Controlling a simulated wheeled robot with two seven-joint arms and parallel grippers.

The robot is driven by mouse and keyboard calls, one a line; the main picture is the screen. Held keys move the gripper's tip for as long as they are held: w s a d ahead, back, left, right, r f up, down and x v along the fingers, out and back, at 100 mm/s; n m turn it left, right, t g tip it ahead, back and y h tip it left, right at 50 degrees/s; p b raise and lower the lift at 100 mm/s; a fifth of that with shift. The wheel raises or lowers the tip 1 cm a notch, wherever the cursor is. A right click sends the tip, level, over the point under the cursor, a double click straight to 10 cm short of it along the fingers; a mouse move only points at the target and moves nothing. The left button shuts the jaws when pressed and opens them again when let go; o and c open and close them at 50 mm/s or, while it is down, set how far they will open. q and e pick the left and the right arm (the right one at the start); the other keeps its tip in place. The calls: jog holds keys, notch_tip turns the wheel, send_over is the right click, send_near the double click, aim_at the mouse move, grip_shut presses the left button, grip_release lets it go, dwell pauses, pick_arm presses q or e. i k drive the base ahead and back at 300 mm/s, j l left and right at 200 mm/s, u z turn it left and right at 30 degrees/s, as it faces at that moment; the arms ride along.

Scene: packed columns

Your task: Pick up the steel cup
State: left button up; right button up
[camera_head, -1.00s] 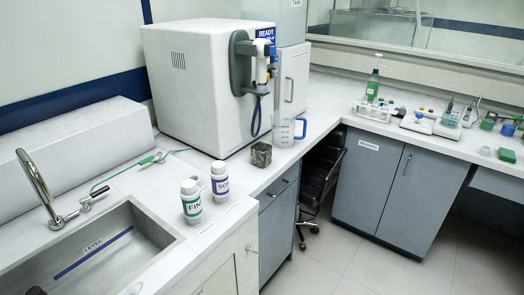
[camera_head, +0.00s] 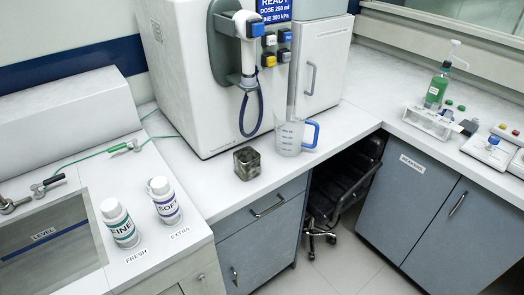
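A small square cup with mottled dark grey metallic sides (camera_head: 247,164) stands upright on the white counter, near its front edge. It is the only thing here that looks like a steel cup. Its top looks open, but I cannot make out what is inside. A clear measuring jug (camera_head: 288,137) with a blue handle stands just right of it. Neither of my grippers is in view.
A white machine (camera_head: 205,75) with a looped blue hose stands behind the cup. A dark chair (camera_head: 340,190) sits under the counter. Counter around the cup's left is clear.

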aim_at(247, 159)
jog(key=i+l+u, duration=0.1)
jog(key=l, duration=0.25)
jog(key=i+l, duration=0.25)
jog(key=i+l+u, duration=0.15)
jog(key=l, duration=0.3)
